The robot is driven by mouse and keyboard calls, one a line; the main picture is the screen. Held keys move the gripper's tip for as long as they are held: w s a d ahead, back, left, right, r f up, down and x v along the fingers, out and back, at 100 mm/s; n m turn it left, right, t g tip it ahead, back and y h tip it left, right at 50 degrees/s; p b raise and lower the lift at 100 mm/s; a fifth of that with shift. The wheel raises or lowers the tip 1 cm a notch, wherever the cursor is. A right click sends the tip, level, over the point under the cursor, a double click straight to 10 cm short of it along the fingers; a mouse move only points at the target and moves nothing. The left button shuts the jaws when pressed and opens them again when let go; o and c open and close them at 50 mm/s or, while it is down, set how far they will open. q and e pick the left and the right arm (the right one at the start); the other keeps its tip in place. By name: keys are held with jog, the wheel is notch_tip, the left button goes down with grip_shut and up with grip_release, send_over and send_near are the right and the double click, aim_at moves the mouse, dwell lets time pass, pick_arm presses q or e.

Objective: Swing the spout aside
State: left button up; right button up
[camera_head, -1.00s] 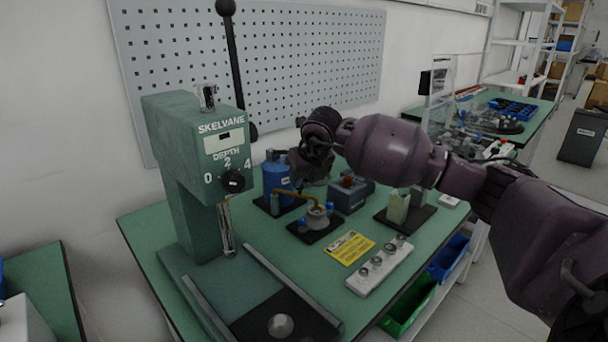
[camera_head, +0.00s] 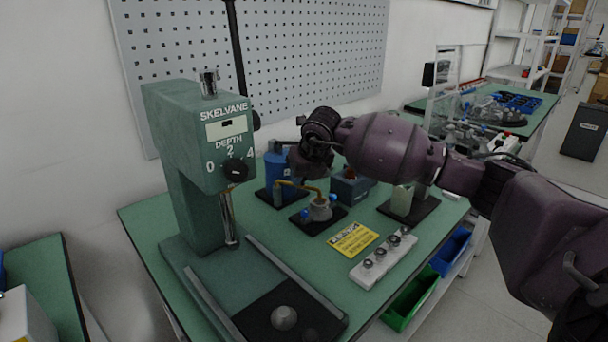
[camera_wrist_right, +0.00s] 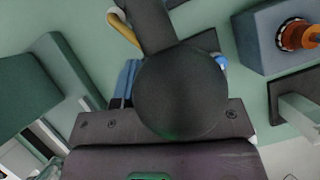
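The spout (camera_head: 300,187) is a bent, brass-yellow pipe. It runs left from a grey round fitting (camera_head: 320,210) on a black pad, towards the blue canister (camera_head: 275,172). My right gripper (camera_head: 300,168) hangs above and just behind the spout, pointing down-left; I cannot tell whether it touches it. In the right wrist view a yellow bent tube, likely the spout (camera_wrist_right: 123,28), shows at the top. A large dark round shape with a bar (camera_wrist_right: 182,90) covers the middle there and hides the fingertips. My left gripper is not in view.
The green press (camera_head: 195,150) with its dial stands left of the spout. A blue-grey box (camera_head: 352,190) stands right behind it. A yellow card (camera_head: 353,239) and a white strip with several knobs (camera_head: 384,262) lie in front. A pale block (camera_head: 402,199) stands right.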

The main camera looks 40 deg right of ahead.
jog(key=shift+c, duration=0.4)
jog(key=shift+a, duration=0.1)
jog(key=w+a, duration=0.2)
jog(key=a, duration=0.7)
jog(key=shift+a, duration=0.2)
dwell(1.4)
jog(key=shift+w+d+r+p, duration=0.1)
jog(key=shift+p, duration=0.3)
jog(key=shift+o, duration=1)
